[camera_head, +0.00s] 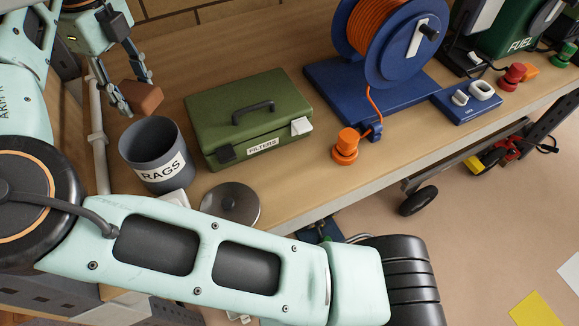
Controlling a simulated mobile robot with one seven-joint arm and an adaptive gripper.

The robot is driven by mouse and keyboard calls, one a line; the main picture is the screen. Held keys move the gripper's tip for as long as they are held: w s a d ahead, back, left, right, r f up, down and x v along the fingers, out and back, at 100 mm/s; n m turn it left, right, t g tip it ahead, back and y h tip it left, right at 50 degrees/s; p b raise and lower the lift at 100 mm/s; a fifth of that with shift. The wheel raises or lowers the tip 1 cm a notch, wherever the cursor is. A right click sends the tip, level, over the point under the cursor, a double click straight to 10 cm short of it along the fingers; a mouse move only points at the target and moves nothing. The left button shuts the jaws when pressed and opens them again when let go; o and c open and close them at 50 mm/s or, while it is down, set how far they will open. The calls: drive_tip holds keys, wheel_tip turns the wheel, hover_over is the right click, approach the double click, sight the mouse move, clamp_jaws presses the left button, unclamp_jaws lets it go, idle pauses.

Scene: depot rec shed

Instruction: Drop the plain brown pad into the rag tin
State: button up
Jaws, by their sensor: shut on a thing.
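The plain brown pad (141,97) is a small brown block held at the tips of my gripper (127,98), in the upper left of the head view. My gripper is shut on it. The rag tin (150,153) is a dark grey open cylinder with a white label reading RAGS. It stands upright on the bench, just below the pad in the picture. The pad appears above and behind the tin's rim, apart from it; its exact height over the opening is hard to tell. The tin's bottom is hidden.
A green FILTERS box (247,115) stands close right of the tin. A round grey lid (231,204) lies in front. A blue cable reel (385,45) with orange cable and an orange plug (346,146) stand further right on the wooden bench (300,190).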

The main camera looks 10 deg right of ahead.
drive_tip(key=shift+s+a, duration=0.1)
drive_tip(key=shift+a, duration=0.1)
drive_tip(key=shift+f, duration=2.9)
drive_tip(key=o, duration=1.2)
